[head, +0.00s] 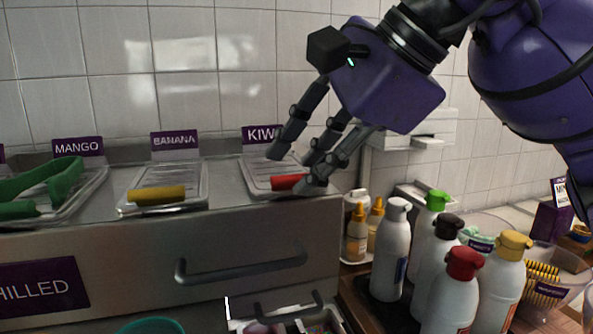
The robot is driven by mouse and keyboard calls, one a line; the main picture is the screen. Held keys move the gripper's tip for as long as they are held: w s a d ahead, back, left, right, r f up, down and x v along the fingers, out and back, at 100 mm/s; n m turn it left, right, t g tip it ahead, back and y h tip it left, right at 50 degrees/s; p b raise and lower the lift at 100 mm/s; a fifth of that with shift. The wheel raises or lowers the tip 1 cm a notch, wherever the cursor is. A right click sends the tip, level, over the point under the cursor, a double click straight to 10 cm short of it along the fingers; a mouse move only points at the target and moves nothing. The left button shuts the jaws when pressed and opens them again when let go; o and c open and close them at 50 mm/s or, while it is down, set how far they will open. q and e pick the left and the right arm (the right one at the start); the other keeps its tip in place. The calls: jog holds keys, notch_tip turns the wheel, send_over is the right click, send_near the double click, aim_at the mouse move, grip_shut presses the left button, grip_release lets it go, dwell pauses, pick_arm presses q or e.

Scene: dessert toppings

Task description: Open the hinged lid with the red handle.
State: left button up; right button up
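The lid with the red handle (285,183) lies flat over the tray under the KIWI sign (262,134), at the right end of the steel counter. It looks shut. My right gripper (295,166) reaches down over this lid from the upper right. Its fingers are spread apart, with nothing seen between them. One fingertip is above the lid's back part, and another covers the right end of the red handle. I cannot tell whether it touches the handle. My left gripper is not in view.
A drawer handle (240,265) sticks out below. Several sauce bottles (392,250) stand at the lower right. A tiled wall is behind.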

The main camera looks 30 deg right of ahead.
jog(key=shift+x, duration=1.1)
jog(key=shift+c, duration=0.4)
grip_shut()
